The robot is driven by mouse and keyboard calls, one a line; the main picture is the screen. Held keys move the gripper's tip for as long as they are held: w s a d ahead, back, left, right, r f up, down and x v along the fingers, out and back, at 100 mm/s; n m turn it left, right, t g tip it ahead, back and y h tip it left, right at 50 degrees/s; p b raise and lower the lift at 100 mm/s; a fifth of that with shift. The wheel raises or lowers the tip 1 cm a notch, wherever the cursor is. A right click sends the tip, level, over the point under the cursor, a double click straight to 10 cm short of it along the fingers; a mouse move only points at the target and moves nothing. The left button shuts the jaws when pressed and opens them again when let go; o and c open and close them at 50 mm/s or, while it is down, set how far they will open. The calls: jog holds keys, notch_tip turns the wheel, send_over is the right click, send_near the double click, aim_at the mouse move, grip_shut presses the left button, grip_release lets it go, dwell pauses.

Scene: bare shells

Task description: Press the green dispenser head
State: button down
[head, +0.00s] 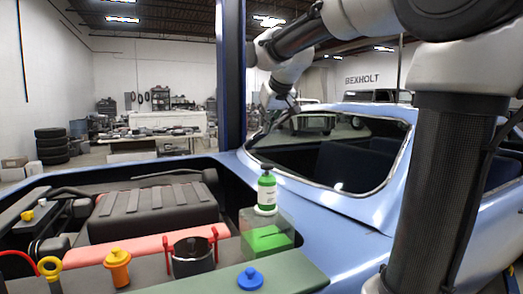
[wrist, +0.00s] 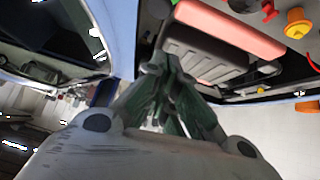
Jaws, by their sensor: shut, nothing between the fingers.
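A green bottle (head: 267,190) with a white label stands upright in the head view, right of the engine bay. Its dark green dispenser head (head: 267,167) is on top. The bottle stands on a small white disc (head: 265,211) above a see-through block with a green inside (head: 267,238). My gripper shows in the wrist view (wrist: 160,62) with its fingers together and nothing between them. In the head view my wrist is above and behind the bottle, apart from it; the fingertips are too small to make out. I cannot make out the bottle in the wrist view.
A black pot with red handles (head: 193,257), an orange capped thing (head: 118,267) and a blue knob (head: 250,279) stand at the front. A dark blue post (head: 231,75) rises left of my wrist. The blue car's windshield (head: 335,160) lies behind to the right.

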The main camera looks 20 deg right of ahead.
send_over(267, 167)
jog(key=w+a, duration=0.2)
notch_tip(267, 167, down, 7)
jog(key=f, duration=0.3)
jog(key=shift+w+d+f, duration=0.1)
jog(key=shift+w+d, duration=0.05)
jog(key=shift+d, duration=0.15)
jog(key=shift+f, duration=0.55)
jog(key=shift+f, duration=1)
